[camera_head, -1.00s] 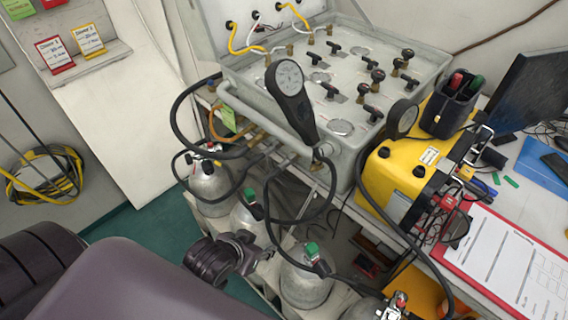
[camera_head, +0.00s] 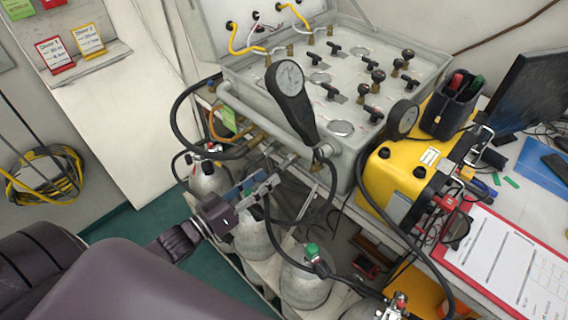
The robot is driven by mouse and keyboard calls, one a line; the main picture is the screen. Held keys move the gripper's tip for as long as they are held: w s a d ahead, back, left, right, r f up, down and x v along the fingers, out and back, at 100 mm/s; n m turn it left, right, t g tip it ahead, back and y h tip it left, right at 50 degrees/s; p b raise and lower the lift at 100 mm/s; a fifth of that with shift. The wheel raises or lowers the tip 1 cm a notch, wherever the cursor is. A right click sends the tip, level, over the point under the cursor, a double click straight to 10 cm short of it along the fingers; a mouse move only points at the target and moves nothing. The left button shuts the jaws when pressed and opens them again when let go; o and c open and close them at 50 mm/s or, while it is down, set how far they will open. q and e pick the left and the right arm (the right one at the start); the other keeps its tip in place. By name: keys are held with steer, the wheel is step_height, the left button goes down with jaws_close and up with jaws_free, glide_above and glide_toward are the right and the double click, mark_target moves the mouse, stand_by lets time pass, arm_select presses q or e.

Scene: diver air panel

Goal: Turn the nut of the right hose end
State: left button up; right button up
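My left gripper (camera_head: 272,174) reaches up and right from the lower left. Its two fingers show apart, with nothing clearly held between them. They are in front of the black hoses, just below the front edge of the grey air panel (camera_head: 352,95). A black hose (camera_head: 328,185) hangs from a fitting (camera_head: 325,151) at the panel's front, right of the fingertips. The hose-end nuts are too small or covered to tell apart. The gripper covers the top of the middle grey cylinder (camera_head: 252,238). My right gripper is not in view.
A black gauge (camera_head: 290,85) stands up close above the fingers. Grey cylinders stand at the left (camera_head: 208,178) and, with a green valve knob, at the front (camera_head: 305,282). A yellow case (camera_head: 405,175) and a red clipboard (camera_head: 500,258) are right. Green floor (camera_head: 140,228) is clear at left.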

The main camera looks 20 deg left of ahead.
mark_target(279, 168)
arm_select(q)
steer(key=p+x, duration=0.1)
steer(key=x, duration=0.6)
steer(key=shift+w+d, duration=0.15)
steer(key=shift+w, duration=0.2)
jaws_close()
